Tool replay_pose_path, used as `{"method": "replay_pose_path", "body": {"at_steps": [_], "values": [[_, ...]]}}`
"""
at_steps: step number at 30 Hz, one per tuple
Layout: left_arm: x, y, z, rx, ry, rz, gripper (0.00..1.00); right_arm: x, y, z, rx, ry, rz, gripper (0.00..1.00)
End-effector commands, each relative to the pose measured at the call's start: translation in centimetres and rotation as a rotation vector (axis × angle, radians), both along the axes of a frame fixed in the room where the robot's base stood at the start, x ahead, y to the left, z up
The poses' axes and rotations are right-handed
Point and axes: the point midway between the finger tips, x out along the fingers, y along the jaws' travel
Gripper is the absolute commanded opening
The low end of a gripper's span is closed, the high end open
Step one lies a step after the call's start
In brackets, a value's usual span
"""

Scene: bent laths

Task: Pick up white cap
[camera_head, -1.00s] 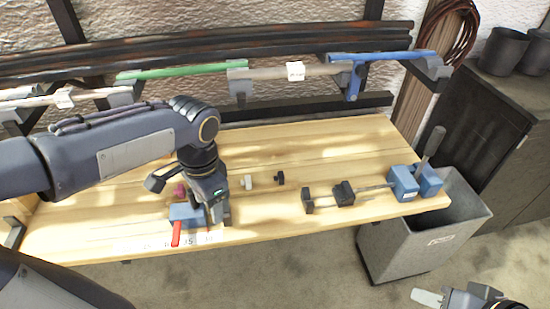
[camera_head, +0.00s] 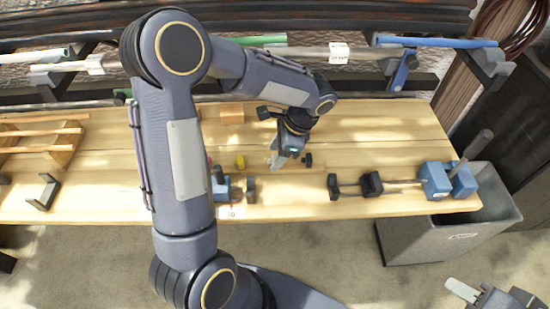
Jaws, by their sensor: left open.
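My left gripper (camera_head: 280,161) points down over the wooden bench, open, just left of a small black cap (camera_head: 308,160). I cannot make out the white cap; my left gripper covers the bench to the left of the black cap. My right gripper (camera_head: 463,291) is at the lower right, away from the bench, partly cut off by the frame edge; its opening is unclear.
A yellow piece (camera_head: 240,161) and a blue clamp block (camera_head: 222,187) are left of the gripper. A black-ended bar tool (camera_head: 371,184) and blue vise (camera_head: 436,180) lie to the right. A grey bin (camera_head: 440,238) stands off the bench.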

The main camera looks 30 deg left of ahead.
Motion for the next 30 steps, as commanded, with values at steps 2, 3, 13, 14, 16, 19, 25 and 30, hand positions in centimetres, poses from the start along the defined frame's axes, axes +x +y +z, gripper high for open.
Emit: {"method": "replay_pose_path", "body": {"at_steps": [2, 3, 13, 14, 16, 19, 25, 30], "values": [[-0.23, 0.25, -0.65, 0.001, 0.003, 0.0, 0.53, 0.0, 0.0, 0.1, 0.0, 0.0, 0.0, 0.36], [-0.24, 0.28, -0.83, 0.0, 0.002, -0.001, 0.53, 0.0, 0.0, 0.1, 0.0, 0.0, 0.0, 0.36], [-0.24, 0.29, -0.92, -0.001, -0.001, 0.0, 0.4, 0.0, -0.01, 0.07, 0.0, 0.0, 0.0, 0.36], [-0.23, 0.3, -0.91, -0.001, -0.001, 0.001, 0.36, 0.0, -0.01, 0.07, 0.0, 0.0, 0.0, 0.36], [-0.24, 0.29, -0.91, -0.001, -0.001, 0.0, 0.27, 0.0, -0.01, 0.07, 0.0, 0.0, 0.0, 0.36], [-0.24, 0.29, -0.91, -0.001, -0.001, 0.001, 0.13, 0.0, -0.01, 0.07, 0.0, 0.0, 0.0, 0.36], [-0.24, 0.29, -0.9, -0.001, -0.001, 0.001, 0.05, 0.0, 0.0, 0.07, 0.0, 0.0, 0.0, 0.36], [-0.21, 0.3, -0.65, 0.0, -0.002, 0.001, 0.05, 0.0, 0.0, 0.06, 0.0, 0.0, 0.0, 0.36]]}}
